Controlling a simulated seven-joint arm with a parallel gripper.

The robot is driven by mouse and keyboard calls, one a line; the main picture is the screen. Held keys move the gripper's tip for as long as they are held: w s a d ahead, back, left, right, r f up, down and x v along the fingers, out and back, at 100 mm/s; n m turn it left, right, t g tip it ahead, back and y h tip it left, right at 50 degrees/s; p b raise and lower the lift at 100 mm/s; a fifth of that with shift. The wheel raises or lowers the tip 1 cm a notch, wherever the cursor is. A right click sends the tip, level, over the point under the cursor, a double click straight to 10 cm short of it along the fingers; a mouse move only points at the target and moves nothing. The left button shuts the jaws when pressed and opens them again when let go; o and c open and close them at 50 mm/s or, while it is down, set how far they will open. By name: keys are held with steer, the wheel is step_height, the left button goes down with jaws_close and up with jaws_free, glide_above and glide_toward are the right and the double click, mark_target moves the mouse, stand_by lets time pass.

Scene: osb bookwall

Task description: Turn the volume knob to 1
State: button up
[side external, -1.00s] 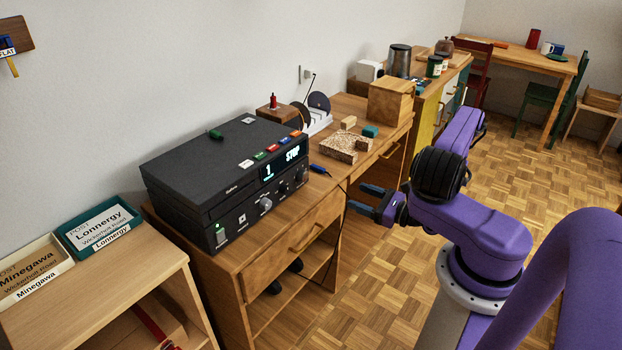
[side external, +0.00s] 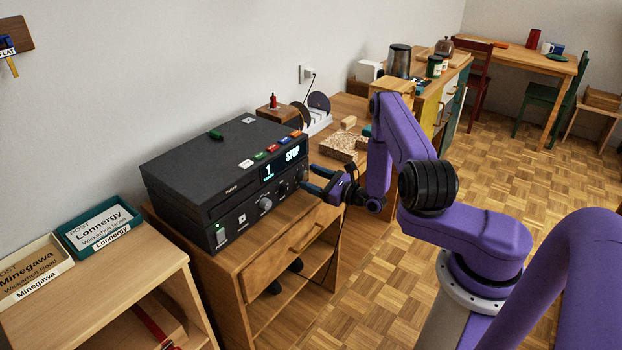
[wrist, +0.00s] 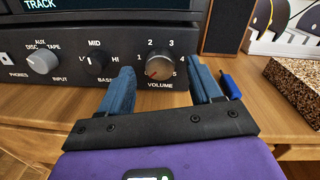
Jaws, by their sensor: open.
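The volume knob (wrist: 160,66) is a round silver-grey knob on the black stereo's (wrist: 110,45) front, labelled VOLUME with numbers around it. A reddish mark shows at the lower left of its face; the exact number it points to is hard to tell. My gripper (wrist: 162,80) is open, with one blue finger at each side of the knob in the wrist view. I cannot tell whether either finger touches it. In the side view my gripper (side external: 307,176) is at the right end of the stereo's front, where the fingers partly hide the knob area. The display reads 1 STOP.
The bass knob (wrist: 96,63) and input knob (wrist: 42,61) are left of the volume knob. A blue object (wrist: 231,86) lies on the desk just right of my right finger. A speckled block (wrist: 297,85) lies farther right. The desk (side external: 235,262) extends below the stereo.

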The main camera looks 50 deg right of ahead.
steer(key=shift+w, duration=0.7)
steer(key=c, duration=1)
steer(key=shift+c, duration=0.2)
steer(key=shift+m, duration=0.4)
steer(key=m, duration=0.5)
steer(key=shift+f, duration=0.1)
steer(key=m, duration=0.5)
steer(key=shift+t+h, duration=0.3)
steer(key=shift+s, duration=0.1)
